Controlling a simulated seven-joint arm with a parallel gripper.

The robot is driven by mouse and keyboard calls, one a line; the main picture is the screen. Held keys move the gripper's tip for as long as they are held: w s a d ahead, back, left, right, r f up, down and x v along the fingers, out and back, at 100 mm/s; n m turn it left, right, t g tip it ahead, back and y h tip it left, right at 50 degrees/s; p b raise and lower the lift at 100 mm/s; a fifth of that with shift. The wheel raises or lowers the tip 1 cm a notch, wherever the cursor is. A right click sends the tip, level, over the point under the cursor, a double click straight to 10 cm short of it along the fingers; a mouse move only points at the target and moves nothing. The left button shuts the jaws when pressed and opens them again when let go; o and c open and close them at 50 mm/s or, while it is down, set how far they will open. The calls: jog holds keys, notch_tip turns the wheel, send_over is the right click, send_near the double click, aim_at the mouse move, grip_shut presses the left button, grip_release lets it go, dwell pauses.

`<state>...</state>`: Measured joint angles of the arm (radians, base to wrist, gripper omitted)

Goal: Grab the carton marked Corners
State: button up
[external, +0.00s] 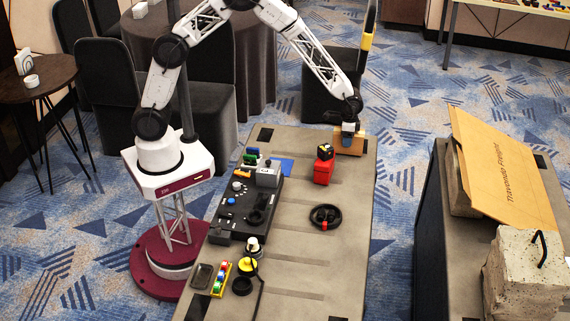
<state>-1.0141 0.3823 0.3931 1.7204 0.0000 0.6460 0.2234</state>
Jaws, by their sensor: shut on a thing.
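A small tan carton (356,145) is at the far right end of the grey table, and I can read no marking on it from here. My gripper (348,131) points down at the carton's top and is shut on it. The fingertips are small and partly hidden against the carton. I cannot tell whether the carton touches the table or is slightly raised.
A red object with a black top (323,167) stands left of the carton. A black ring (325,217) lies nearer. A dark control panel (240,212) fills the table's left side. A second table at right holds a large cardboard piece reading "Travonda Freight" (500,175) and a concrete block (522,285).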

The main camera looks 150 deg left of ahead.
jog(key=shift+r, duration=0.45)
notch_tip(320, 180, up, 2)
jog(key=shift+r, duration=0.15)
jog(key=s+d+r, duration=0.1)
jog(key=s+d, duration=0.7)
jog(key=d, duration=0.5)
jog(key=shift+s+d, duration=0.2)
jog(key=shift+s, duration=0.15)
